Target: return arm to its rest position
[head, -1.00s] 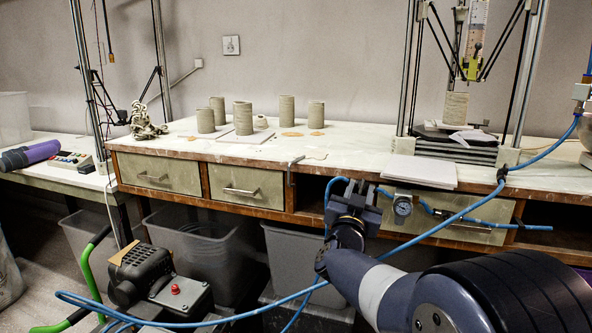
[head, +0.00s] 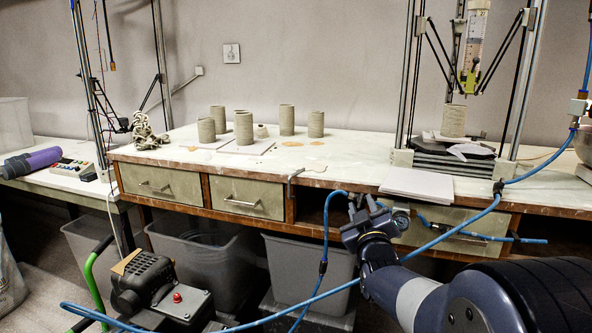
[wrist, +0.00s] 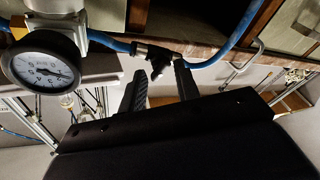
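My gripper (head: 361,203) is in front of the bench's front edge, pointing away from me toward the drawer fronts. In the wrist view its two dark fingers (wrist: 160,88) stand apart with a gap between them. No held object shows in that gap. A blue air hose with a black fitting (wrist: 155,58) passes just beyond the fingertips; I cannot tell whether they touch it. My arm reaches in from the lower right of the head view, bent at the wrist.
A pressure gauge (wrist: 42,68) on the hose is close to my gripper. Several clay cylinders (head: 243,128) stand on the bench (head: 345,150). A printer with a clay piece (head: 453,121) is at right. Grey bins (head: 300,275) sit below; a compressor (head: 150,287) stands at lower left.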

